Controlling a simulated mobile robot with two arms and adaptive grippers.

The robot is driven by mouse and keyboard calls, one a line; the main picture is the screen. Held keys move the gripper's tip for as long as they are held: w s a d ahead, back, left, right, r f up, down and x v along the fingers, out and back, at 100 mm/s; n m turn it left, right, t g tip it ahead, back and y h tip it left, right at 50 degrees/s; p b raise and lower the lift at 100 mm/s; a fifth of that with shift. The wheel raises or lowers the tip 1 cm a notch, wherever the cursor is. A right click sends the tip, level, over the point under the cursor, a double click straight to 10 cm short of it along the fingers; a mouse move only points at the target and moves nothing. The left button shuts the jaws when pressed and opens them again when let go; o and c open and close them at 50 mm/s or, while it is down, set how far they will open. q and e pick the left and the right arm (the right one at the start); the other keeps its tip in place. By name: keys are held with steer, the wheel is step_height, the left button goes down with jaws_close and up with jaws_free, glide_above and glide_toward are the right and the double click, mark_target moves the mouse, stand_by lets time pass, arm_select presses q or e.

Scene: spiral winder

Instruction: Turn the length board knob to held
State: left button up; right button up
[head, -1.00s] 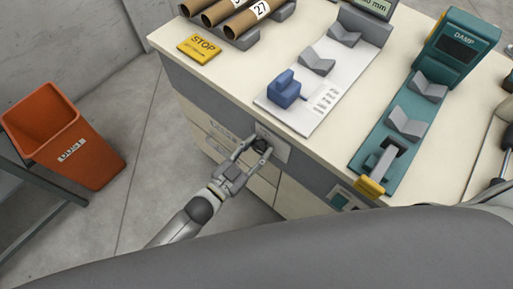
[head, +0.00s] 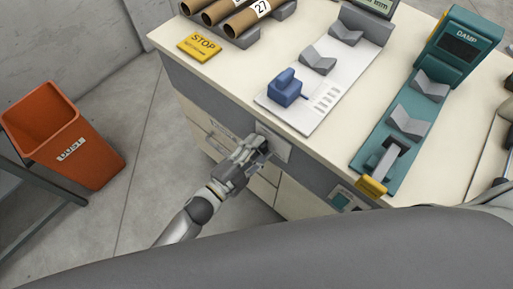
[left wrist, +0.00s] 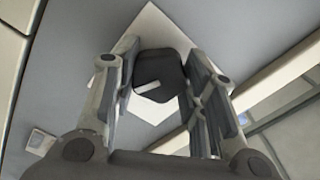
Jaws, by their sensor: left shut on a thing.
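The length board knob (left wrist: 160,84) is a dark knob with a pale pointer line, set on a white square plate (left wrist: 148,22) on the grey front of the cabinet. In the left wrist view the pointer line lies slanted, close to level. My left gripper (left wrist: 160,88) is shut on the knob, one finger on each side of it. In the head view my left gripper (head: 256,150) reaches the plate (head: 274,145) on the cabinet's front and hides part of the knob. Any lettering on the plate is too small or hidden to read. My right gripper is not in view.
The white length board (head: 330,75) with a blue slider (head: 286,88) lies on the cabinet top above the knob. A yellow STOP sign (head: 199,47), cardboard tubes (head: 240,20) and a teal DAMP gauge (head: 455,50) stand there too. An orange bin (head: 60,130) stands on the floor at left.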

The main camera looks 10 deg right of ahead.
arm_select(q)
steer(key=shift+m, duration=0.5)
steer(key=o, duration=1)
steer(key=v, duration=1.2)
